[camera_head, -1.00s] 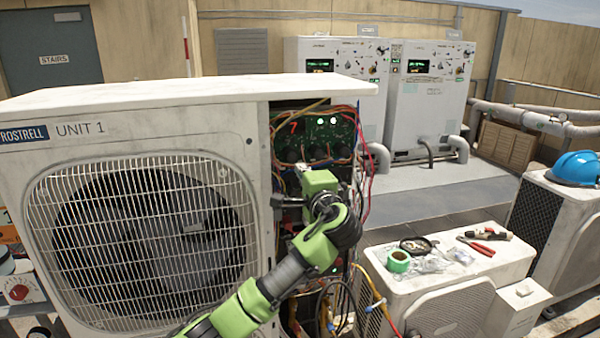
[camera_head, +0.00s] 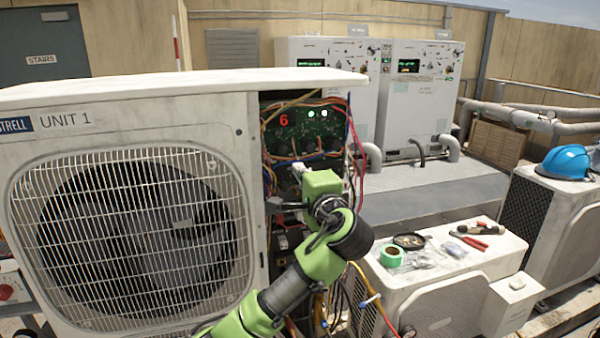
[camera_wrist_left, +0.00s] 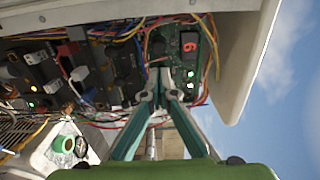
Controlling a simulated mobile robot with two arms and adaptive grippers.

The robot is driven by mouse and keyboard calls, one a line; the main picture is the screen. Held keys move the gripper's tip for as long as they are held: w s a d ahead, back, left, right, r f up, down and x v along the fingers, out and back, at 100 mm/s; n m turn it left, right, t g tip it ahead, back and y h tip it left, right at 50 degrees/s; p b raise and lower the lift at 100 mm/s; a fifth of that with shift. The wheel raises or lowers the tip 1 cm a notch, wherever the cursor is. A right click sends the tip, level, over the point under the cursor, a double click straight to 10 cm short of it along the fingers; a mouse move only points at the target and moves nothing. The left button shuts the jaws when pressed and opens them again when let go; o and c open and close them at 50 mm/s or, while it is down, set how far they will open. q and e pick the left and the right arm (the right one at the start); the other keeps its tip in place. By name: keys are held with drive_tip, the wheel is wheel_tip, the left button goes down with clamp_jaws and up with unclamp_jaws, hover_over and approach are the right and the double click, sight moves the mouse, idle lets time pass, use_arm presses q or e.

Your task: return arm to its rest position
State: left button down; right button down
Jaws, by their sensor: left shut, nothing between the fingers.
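My left gripper (camera_head: 278,204) is in front of the open wiring bay of the white condenser marked UNIT 1 (camera_head: 140,112). Its arm rises from the bottom of the head view. In the left wrist view the left gripper's fingertips (camera_wrist_left: 160,76) meet, with nothing between them. They appear near wires and a green circuit board (camera_wrist_left: 190,55) with a red 6 on its display. The board also shows in the head view (camera_head: 325,126), above my gripper, with two lit white-green lamps. Whether the fingertips touch any wire cannot be told. My right gripper is not in view.
Loose wires hang beside my arm. A low white unit (camera_head: 445,262) at right carries green tape (camera_head: 391,257), a black dish (camera_head: 410,241) and red-handled pliers (camera_head: 472,242). A blue helmet (camera_head: 567,163) sits farther right. Grey cabinets (camera_head: 420,95) stand behind open floor.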

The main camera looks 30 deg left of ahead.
use_arm(q)
drive_tip(key=shift+a+f, duration=0.1)
